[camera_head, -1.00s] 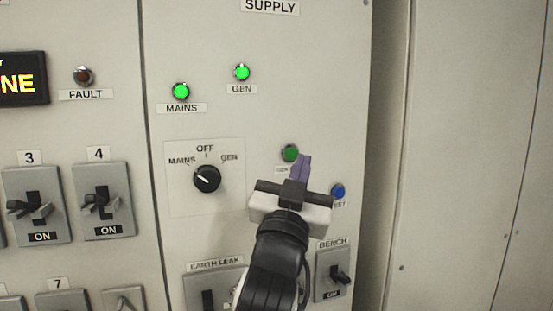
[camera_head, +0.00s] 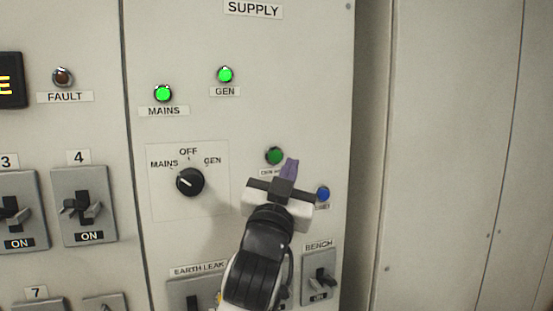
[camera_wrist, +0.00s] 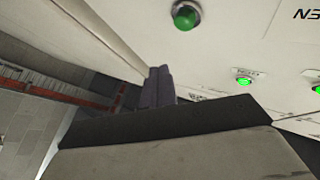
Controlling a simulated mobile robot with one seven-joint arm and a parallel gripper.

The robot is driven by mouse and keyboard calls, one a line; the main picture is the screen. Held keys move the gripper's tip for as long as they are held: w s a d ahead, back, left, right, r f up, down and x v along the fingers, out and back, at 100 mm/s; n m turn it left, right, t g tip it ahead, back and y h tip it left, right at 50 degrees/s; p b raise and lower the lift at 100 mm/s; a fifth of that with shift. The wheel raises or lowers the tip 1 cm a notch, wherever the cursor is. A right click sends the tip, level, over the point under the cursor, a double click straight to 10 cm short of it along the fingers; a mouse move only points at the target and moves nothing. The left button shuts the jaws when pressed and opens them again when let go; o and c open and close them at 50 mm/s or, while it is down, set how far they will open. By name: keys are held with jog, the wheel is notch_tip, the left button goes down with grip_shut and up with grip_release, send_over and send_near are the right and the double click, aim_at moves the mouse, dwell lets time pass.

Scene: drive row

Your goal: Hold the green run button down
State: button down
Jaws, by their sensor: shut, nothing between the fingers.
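The green run button (camera_head: 274,156) is a dark green round button on the pale supply panel (camera_head: 300,60), above a partly hidden label. It also shows at the top of the wrist view (camera_wrist: 186,15). My gripper (camera_head: 290,166) is shut and empty, its purple fingertips together. In the head view the tips are just right of and slightly below the button. In the wrist view the fingertips (camera_wrist: 159,76) are below and left of the button, with a visible gap in the picture. I see no contact with the button.
A blue button (camera_head: 322,194) is right of my gripper. A rotary switch (camera_head: 190,182) points toward MAINS at left. The MAINS lamp (camera_head: 163,93) and GEN lamp (camera_head: 225,74) glow green. A BENCH switch (camera_head: 319,279) is below. Several breaker switches stand at left.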

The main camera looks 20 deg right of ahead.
aim_at(281, 153)
jog(key=shift+w, duration=2.3)
jog(key=shift+w, duration=0.1)
jog(key=shift+w+a, duration=0.1)
jog(key=shift+w, duration=0.2)
jog(key=shift+w, duration=0.55)
dwell(1.2)
jog(key=shift+s, duration=0.95)
jog(key=shift+s, duration=2.55)
